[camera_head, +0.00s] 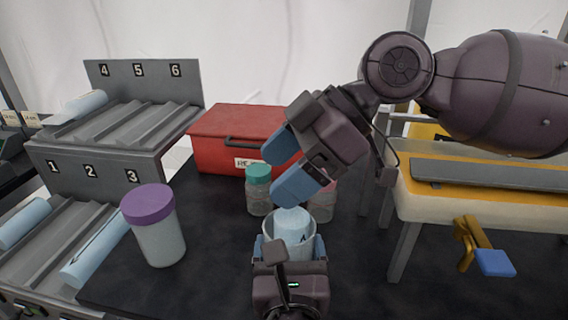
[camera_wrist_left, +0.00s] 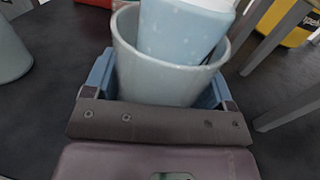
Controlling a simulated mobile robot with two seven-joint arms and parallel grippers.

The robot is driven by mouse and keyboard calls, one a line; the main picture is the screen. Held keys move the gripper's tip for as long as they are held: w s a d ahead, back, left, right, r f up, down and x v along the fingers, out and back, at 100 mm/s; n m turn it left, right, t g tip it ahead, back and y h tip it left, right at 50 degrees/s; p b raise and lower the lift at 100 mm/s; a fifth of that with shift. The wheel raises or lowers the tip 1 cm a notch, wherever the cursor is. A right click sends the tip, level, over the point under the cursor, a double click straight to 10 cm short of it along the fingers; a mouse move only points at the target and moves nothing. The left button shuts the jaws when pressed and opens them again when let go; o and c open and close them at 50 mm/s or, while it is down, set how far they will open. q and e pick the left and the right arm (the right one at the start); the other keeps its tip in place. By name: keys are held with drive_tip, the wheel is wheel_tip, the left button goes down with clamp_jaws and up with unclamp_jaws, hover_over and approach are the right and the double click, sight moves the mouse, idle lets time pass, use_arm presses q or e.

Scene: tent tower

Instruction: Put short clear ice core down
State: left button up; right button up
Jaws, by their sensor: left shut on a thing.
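A pale blue ice core (camera_head: 293,224) stands slightly tilted inside a pale, open cup (camera_head: 273,247), its upper part above the rim. A dark mark shows on its side. The core (camera_wrist_left: 180,35) and cup (camera_wrist_left: 160,80) also show in the left wrist view, where the core's top is cut off. My left gripper (camera_head: 290,250) is shut on the cup, one blue finger on each side. My right gripper (camera_head: 277,174) is above the cup, its blue fingers apart with nothing seen between them. Its lower finger is close above the core; contact is unclear.
A purple-lidded jar (camera_head: 158,240) stands left, a teal-lidded jar (camera_head: 259,195) behind the cup, and a red box (camera_head: 225,130) farther back. Numbered grey racks (camera_head: 85,165) hold several pale blue cores at left. A yellow-and-white bench (camera_head: 480,200) is at right.

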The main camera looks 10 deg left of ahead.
drive_tip(key=shift+r, duration=0.1)
drive_tip(key=shift+r, duration=0.15)
drive_tip(key=v, duration=1.2)
